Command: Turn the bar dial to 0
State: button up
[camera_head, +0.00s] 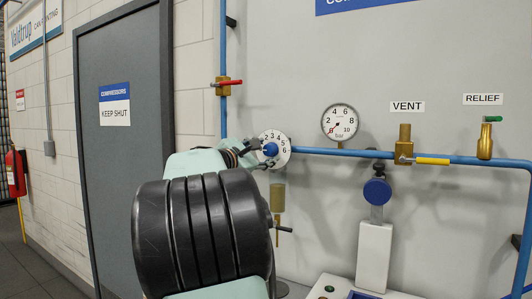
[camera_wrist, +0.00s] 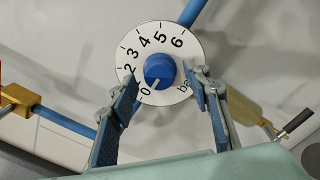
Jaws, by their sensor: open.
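The bar dial (camera_head: 283,142) is a white disc with black numbers on the wall at the left end of the blue pipe. In the wrist view the dial face (camera_wrist: 195,55) shows numbers up to 6 and a partly covered "bar". Its blue knob (camera_wrist: 159,68) has a small pale mark at the lower left, pointing toward the 0. The knob also shows in the head view (camera_head: 270,149). My gripper (camera_wrist: 163,76) is open, with one finger on each side of the knob. The fingers cover parts of the dial's lower edge. I cannot tell whether they touch the knob.
Further right are the vent valve (camera_head: 404,148) with a yellow handle and the relief valve (camera_head: 485,145). A red-handled valve (camera_head: 223,84) is at the upper left. A brass part (camera_head: 278,197) hangs below the dial.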

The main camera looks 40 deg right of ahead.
jog(key=v, duration=1.1)
